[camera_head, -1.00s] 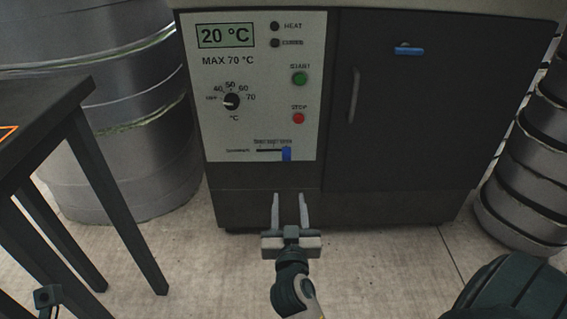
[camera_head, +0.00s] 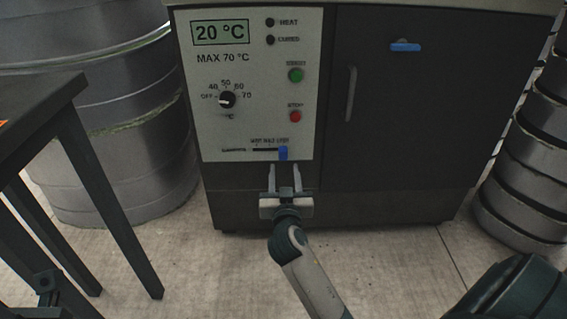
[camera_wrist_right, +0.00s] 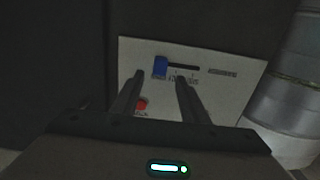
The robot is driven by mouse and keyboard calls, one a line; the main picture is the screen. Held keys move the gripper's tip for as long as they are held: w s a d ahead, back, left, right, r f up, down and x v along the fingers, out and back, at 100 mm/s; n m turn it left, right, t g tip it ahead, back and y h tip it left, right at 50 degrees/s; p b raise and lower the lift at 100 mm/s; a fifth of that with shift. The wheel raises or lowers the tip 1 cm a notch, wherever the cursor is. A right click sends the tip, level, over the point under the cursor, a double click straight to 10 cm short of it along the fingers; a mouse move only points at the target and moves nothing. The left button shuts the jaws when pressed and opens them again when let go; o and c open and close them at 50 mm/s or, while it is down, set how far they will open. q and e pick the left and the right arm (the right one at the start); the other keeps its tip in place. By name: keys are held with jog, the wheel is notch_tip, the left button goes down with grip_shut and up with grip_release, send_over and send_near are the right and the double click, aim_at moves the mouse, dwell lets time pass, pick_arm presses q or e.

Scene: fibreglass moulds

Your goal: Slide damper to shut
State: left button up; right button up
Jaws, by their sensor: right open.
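The damper is a blue slider knob (camera_head: 283,153) at the right end of a short dark horizontal slot (camera_head: 265,149) low on the oven's white control panel (camera_head: 235,120). My right gripper (camera_head: 284,168) is open, its two fingers pointing up at the panel just below the knob. In the right wrist view the picture is turned over, and the blue knob (camera_wrist_right: 160,66) appears ahead, between the fingertips (camera_wrist_right: 160,75). I cannot tell whether they touch it. A dark part of my left gripper (camera_head: 45,284) shows at the lower left; its jaws are unclear.
The panel has a 20 °C display (camera_head: 220,32), a dial (camera_head: 227,99), a green button (camera_head: 295,75) and a red button (camera_head: 295,116). A dark door (camera_head: 425,120) with a handle is at right. A metal drum (camera_head: 120,150) and dark table (camera_head: 40,90) stand left.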

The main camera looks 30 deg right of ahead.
aim_at(283, 156)
jog(key=shift+b+x, duration=0.7)
jog(key=shift+x, duration=2.35)
jog(key=shift+a, duration=0.1)
jog(key=shift+c, duration=0.3)
grip_shut()
